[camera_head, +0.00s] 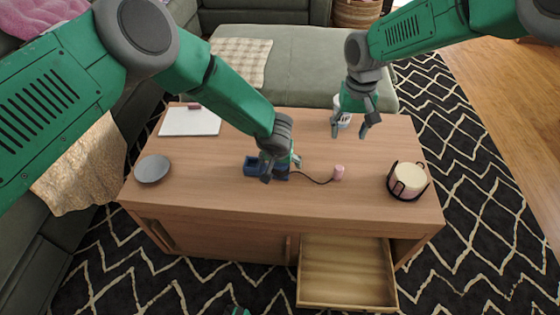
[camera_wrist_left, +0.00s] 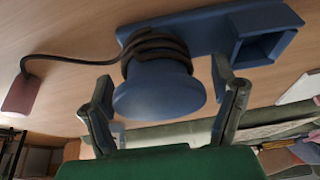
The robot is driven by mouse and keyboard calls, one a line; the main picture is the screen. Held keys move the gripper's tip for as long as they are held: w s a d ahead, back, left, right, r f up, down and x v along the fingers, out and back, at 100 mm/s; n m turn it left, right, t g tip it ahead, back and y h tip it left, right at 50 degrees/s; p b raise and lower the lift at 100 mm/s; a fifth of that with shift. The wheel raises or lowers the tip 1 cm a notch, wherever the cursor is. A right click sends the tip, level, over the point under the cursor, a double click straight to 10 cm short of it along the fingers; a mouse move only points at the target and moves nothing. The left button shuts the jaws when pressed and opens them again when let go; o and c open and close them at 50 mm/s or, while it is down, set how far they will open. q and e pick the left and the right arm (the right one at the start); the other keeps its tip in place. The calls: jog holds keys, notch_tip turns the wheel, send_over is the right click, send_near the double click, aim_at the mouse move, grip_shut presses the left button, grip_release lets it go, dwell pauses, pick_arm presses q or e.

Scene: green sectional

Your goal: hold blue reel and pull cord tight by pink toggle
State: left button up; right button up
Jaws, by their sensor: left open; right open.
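The blue reel (camera_wrist_left: 158,88) has dark cord (camera_wrist_left: 155,45) wound around it and sits on a blue base (camera_wrist_left: 215,28) with a square socket at one end. In the head view the blue base (camera_head: 254,166) lies on the table, with the reel mostly hidden by my left gripper (camera_head: 280,172). In the left wrist view my left gripper (camera_wrist_left: 162,100) is open, one finger on each side of the reel. The cord runs slack and curved to the pink toggle (camera_head: 338,172), which also shows in the wrist view (camera_wrist_left: 20,94). My right gripper (camera_head: 352,130) is open and empty above the table, behind the toggle.
The wooden table (camera_head: 225,190) also holds a grey plate (camera_head: 152,169), a white notebook (camera_head: 190,122), a white cup (camera_head: 343,119) behind my right gripper, and a candle in a dark holder (camera_head: 408,181). A drawer (camera_head: 346,275) stands open in front. The table around the toggle is clear.

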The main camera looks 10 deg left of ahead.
pick_arm(q)
jog(key=v, duration=1.1)
jog(key=shift+s+r, duration=0.2)
jog(key=shift+r, duration=0.15)
